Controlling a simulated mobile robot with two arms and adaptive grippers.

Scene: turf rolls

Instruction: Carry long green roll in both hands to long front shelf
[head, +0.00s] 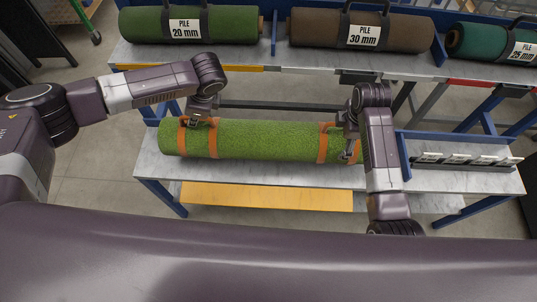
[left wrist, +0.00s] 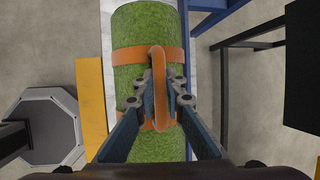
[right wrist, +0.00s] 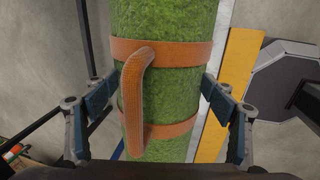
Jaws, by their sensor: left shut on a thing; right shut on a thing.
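The long green roll (head: 255,140) has orange straps and lies level across the front shelf (head: 160,168), over its back part. I cannot tell whether it touches the shelf top. My left gripper (head: 195,120) is at the roll's left end. In the left wrist view the left gripper (left wrist: 159,88) is shut on the roll's orange loop handle (left wrist: 158,110). My right gripper (head: 346,152) is near the right end.
A higher shelf behind holds a green roll marked 20 mm (head: 225,25), a brown roll marked 30 mm (head: 405,35) and a dark green roll marked 25 mm (head: 480,42). A small black rack (head: 465,162) stands at the front shelf's right. A yellow panel (head: 265,197) runs along the front.

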